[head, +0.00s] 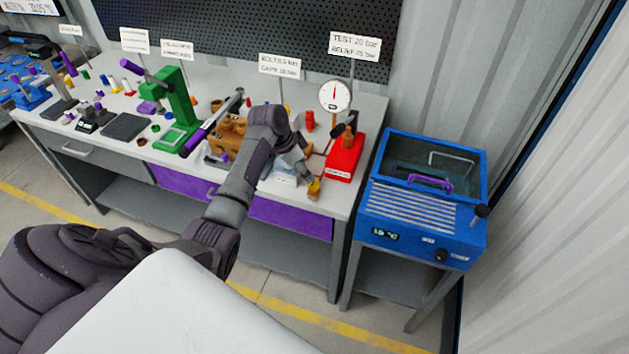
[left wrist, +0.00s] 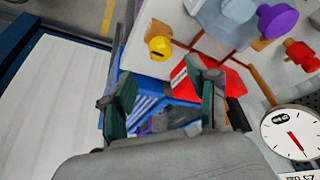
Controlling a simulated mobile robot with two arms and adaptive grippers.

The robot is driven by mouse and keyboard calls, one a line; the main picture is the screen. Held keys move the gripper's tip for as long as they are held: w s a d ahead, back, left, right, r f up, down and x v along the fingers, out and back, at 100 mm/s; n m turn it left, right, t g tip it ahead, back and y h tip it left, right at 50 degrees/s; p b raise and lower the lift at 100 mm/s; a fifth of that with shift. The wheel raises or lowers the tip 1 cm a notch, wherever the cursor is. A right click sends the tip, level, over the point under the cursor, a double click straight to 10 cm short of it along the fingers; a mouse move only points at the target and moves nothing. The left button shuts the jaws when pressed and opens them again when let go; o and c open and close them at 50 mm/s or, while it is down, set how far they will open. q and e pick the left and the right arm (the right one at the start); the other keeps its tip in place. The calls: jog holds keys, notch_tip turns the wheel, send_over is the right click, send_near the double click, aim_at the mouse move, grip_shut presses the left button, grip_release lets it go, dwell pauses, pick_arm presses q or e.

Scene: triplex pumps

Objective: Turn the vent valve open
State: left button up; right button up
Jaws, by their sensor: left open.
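My left gripper (head: 308,176) is over the right end of the workbench, and its open fingers show in the left wrist view (left wrist: 165,92). A small yellow knob (head: 314,190) is right by the fingertips at the bench's front edge. In the left wrist view the yellow knob (left wrist: 160,46) lies beyond the fingers, not between them. A red knob (head: 309,121) stands farther back; it also shows in the left wrist view (left wrist: 302,56). I cannot read which knob is the vent valve. My right gripper is not in view.
A red pump base (head: 345,158) with a dark lever stands just right of the gripper. A round gauge (head: 335,96) stands behind it. A purple knob (left wrist: 278,20) is near the red one. A blue bath (head: 423,208) stands right of the bench.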

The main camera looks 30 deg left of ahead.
aim_at(314, 182)
pick_arm(q)
jog(key=x, duration=0.8)
jog(key=shift+f, duration=0.3)
jog(key=shift+c, duration=0.2)
grip_shut()
